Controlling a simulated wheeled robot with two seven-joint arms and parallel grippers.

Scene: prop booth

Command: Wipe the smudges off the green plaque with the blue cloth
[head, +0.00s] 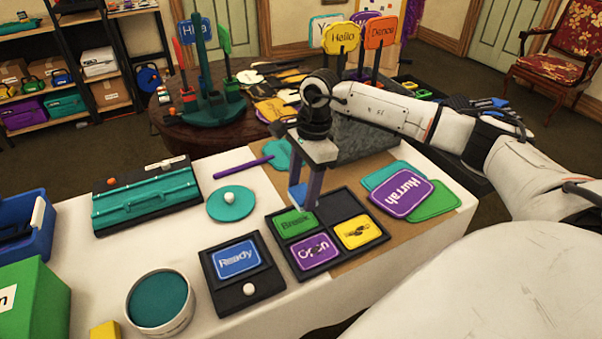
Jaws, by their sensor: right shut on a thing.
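The green plaque (294,223), lettered "Break", lies in the upper left compartment of a dark divided tray (328,265). No clear dark smudge shows on it at this size. My right gripper (305,197) points down just above the plaque's upper right edge. It is shut on the blue cloth (298,196), which shows as a small blue patch between the fingers. I cannot tell whether the cloth touches the plaque. My left gripper is not in view.
The tray also holds a purple "Open" plaque (314,250) and a yellow plaque (357,231), both with dark marks. A "Ready" stand (248,288) and a round teal-topped tub (160,300) are left.

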